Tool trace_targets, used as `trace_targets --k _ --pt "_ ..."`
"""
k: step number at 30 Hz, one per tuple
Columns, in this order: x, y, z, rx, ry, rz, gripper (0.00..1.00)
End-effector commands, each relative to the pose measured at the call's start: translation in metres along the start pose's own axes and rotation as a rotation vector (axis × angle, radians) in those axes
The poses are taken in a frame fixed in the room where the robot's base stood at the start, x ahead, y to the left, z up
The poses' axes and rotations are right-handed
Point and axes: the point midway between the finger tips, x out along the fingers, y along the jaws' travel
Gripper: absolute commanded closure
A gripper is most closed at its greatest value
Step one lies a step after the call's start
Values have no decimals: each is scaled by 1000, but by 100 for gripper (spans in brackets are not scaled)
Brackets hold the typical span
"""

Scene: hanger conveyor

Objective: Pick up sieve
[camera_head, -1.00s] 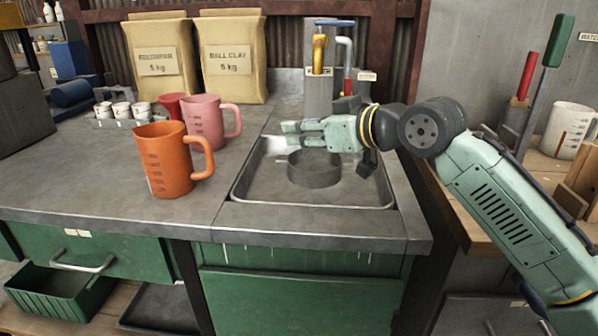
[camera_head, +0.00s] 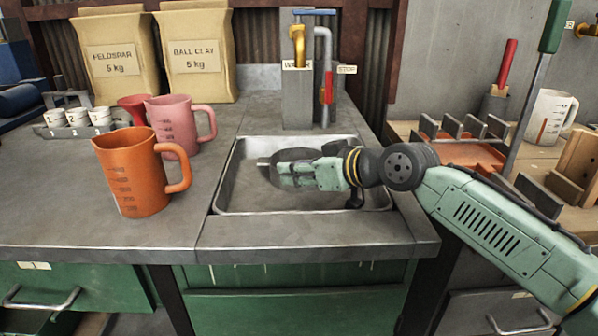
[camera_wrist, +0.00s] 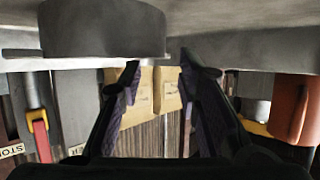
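The sieve looks to be the round, dark grey, shallow cylinder (camera_head: 300,200) in the sink (camera_head: 232,190). In the wrist view its curved wall (camera_wrist: 100,30) fills the upper left, close to one finger. My gripper (camera_head: 282,174) is low in the sink, pointing left, and hides part of the sieve in the head view. In the wrist view my gripper (camera_wrist: 160,62) has its fingers spread, with no object held between them. Whether a finger touches the sieve wall I cannot tell.
An orange measuring jug (camera_head: 130,180) and a pink jug (camera_head: 172,125) stand left of the sink. A tap block (camera_head: 297,100) is behind it. Clay bags (camera_head: 195,60) stand at the back. A rack (camera_head: 460,150) and white jug (camera_head: 545,118) are on the right bench.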

Motion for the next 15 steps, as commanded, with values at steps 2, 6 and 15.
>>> trace_targets --k 2,6,15 --pt "7 0 0 -2 -2 1 69" --pt "16 0 0 -1 -2 0 69" --pt "56 0 0 -1 -3 -1 69"
